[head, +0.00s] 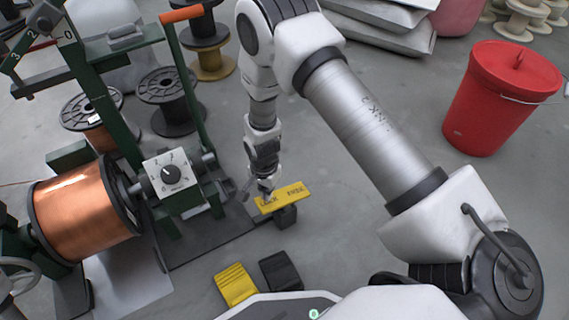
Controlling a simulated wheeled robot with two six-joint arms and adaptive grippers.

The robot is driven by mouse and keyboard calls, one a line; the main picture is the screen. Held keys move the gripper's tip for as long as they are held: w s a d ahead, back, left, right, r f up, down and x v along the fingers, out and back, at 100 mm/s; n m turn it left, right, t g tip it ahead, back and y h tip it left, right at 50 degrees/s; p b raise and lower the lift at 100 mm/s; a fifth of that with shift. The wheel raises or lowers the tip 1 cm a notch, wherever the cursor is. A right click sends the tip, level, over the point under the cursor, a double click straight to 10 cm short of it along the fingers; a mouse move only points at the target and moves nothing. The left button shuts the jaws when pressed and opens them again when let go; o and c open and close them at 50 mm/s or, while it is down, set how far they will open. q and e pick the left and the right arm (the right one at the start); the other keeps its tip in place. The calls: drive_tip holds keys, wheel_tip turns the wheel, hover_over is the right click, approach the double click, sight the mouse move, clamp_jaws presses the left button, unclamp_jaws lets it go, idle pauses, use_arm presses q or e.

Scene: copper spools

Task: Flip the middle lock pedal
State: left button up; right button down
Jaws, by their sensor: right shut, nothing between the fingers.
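The yellow lock pedal (290,196) has dark lettering, partly readable as "LOCK". It sits on a dark block at the right end of the machine's dark base plate. My right gripper (265,190) is shut and empty, pointing down at the left part of this pedal. It partly covers the pedal there, and I cannot tell whether it touches. A ribbed yellow pedal (236,285) and a black pedal (281,271) lie nearer to me on the floor. My left gripper is not in view.
The green winding machine (105,110) stands at left, with a copper spool (85,212), a dial box (171,174) and an orange-handled lever (182,14). Black spools (169,100) stand behind. A red bucket (500,98) is at right. Grey floor (345,225) right of the lock pedal is clear.

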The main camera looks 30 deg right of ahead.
drive_tip(key=shift+f+b, duration=0.8)
drive_tip(key=shift+f, duration=1.15)
idle(1.1)
drive_tip(key=shift+r, duration=0.2)
wheel_tip(320, 180, up, 7)
drive_tip(key=p, duration=0.7)
drive_tip(key=shift+f, duration=0.15)
